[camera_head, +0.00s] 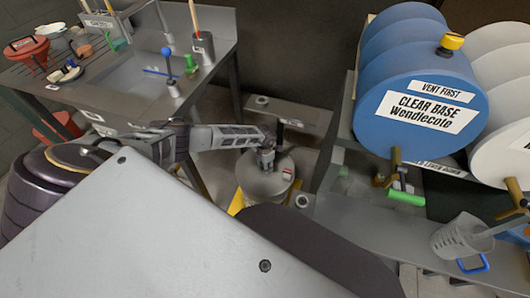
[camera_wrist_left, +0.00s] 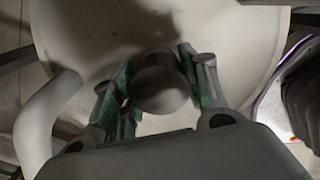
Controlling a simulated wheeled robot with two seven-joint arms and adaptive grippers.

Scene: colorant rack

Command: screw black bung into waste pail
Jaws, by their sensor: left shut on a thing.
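The waste pail (camera_head: 262,194) is a pale grey round vessel low on the floor in the middle of the head view, with a small red and white label on top. My left gripper (camera_head: 266,160) reaches down over its top. In the left wrist view, my left gripper (camera_wrist_left: 155,92) is shut on a dark grey round piece, which I take to be the black bung (camera_wrist_left: 160,90). The pale pail top (camera_wrist_left: 235,45) lies beneath it. The bung's underside and any thread contact are hidden. My right gripper is not in view.
A sink bench (camera_head: 145,75) stands at the left. A blue drum (camera_head: 385,125) lies on a rack at the right, above a shelf (camera_head: 365,225) with a clear jug (camera_head: 455,240). A yellow piece (camera_head: 237,203) shows beside the pail.

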